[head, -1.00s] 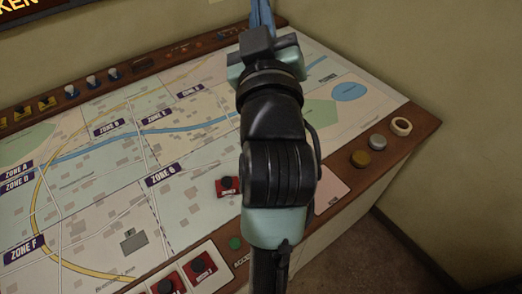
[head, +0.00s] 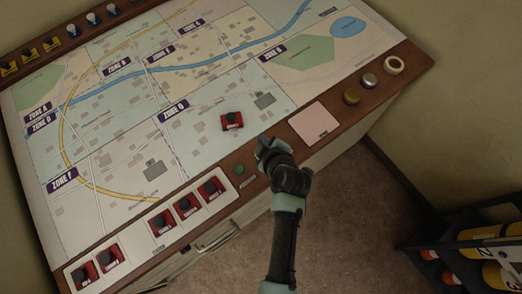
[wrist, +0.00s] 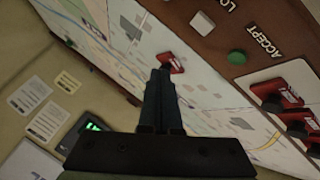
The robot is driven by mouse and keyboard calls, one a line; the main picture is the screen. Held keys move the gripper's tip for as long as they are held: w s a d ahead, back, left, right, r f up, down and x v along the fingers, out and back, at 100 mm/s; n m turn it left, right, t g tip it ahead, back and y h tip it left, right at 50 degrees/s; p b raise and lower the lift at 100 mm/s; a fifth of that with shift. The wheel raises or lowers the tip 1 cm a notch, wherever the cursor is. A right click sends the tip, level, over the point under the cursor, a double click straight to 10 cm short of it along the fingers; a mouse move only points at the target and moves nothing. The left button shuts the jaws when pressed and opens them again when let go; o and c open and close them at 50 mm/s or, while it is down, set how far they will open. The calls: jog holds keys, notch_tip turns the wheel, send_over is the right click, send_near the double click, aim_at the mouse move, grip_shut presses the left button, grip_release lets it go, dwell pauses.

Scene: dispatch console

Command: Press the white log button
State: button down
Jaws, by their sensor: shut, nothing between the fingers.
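The white log button (wrist: 202,23) is a small pale square on the brown console edge at the top of the wrist view. Its label is cut off and reads "LO". It lies beyond and to the right of my gripper (wrist: 161,73), apart from it. My gripper is shut and empty. In the head view my gripper (head: 264,146) is at the console's front edge, right of the green accept button (head: 239,169). There my arm seems to hide the log button. The accept button also shows in the wrist view (wrist: 237,57).
A red block with a black knob (head: 232,121) sits on the map panel (head: 120,130). Several red switches (head: 186,204) line the front edge at left. A pink pad (head: 321,123), brass knob (head: 351,97), silver knob (head: 369,80) and white ring (head: 395,66) lie right. A dark rack (head: 470,245) stands lower right.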

jog(key=shift+f, duration=0.1)
notch_tip(320, 180, down, 9)
jog(key=b, duration=0.7)
jog(key=shift+r+b, duration=0.2)
jog(key=shift+b, duration=0.15)
dwell(1.6)
jog(key=shift+f+b, duration=0.35)
jog(key=shift+b, duration=0.15)
jog(key=shift+f+b, duration=0.45)
jog(key=shift+b, duration=0.05)
dwell(0.4)
dwell(0.4)
jog(key=shift+r+p, duration=0.6)
jog(key=shift+r, duration=0.25)
jog(key=shift+r+p, duration=1.95)
jog(key=shift+r, duration=0.55)
